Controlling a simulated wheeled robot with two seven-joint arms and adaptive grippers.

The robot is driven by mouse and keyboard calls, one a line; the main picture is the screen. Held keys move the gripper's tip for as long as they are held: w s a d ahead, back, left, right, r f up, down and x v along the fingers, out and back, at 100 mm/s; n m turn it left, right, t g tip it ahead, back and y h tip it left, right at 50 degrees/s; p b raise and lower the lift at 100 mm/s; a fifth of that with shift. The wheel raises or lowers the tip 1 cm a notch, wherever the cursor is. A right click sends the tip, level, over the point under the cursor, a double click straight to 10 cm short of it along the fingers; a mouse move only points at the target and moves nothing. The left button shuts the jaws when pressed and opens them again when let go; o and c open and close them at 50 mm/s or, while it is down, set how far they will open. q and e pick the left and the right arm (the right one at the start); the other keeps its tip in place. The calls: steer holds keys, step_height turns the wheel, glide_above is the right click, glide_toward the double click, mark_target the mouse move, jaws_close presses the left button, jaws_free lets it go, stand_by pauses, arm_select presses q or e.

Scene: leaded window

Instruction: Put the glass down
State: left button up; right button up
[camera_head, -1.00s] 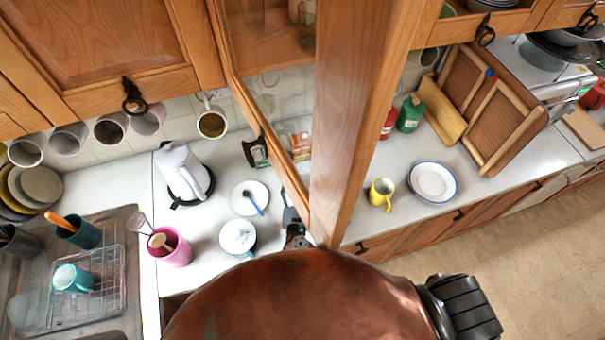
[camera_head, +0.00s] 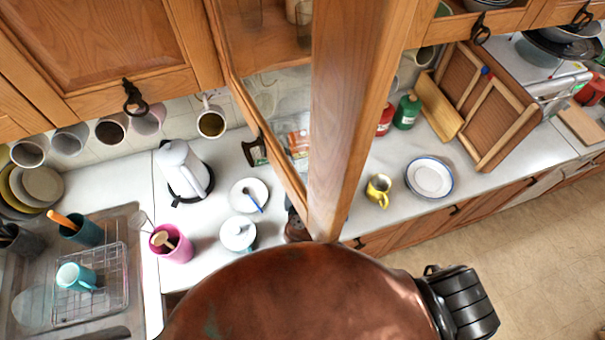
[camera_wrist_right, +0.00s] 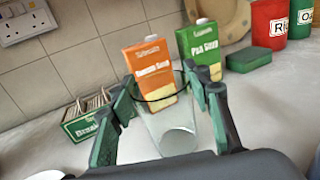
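A clear glass (camera_wrist_right: 172,125) with a dark rim line stands out between the two fingers of my right gripper (camera_wrist_right: 160,85) in the right wrist view. The fingertips lie against its sides near the rim, and the gripper looks shut on it. The glass looks tilted in that view; whether its base touches the worktop I cannot tell. In the head view my right gripper (camera_head: 296,222) is a small dark patch mostly hidden behind the open cabinet door, and the glass cannot be made out there. My left gripper is not in view.
An orange soup carton (camera_wrist_right: 151,70), a green soup carton (camera_wrist_right: 199,48) and a green box of packets (camera_wrist_right: 88,118) stand near the glass. The open cabinet door (camera_head: 345,120) hangs over the worktop. A white lidded pot (camera_head: 238,234) and a saucer (camera_head: 249,195) stand to the left.

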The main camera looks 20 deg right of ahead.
jaws_close()
stand_by(0.3)
steer(key=shift+r, duration=0.1)
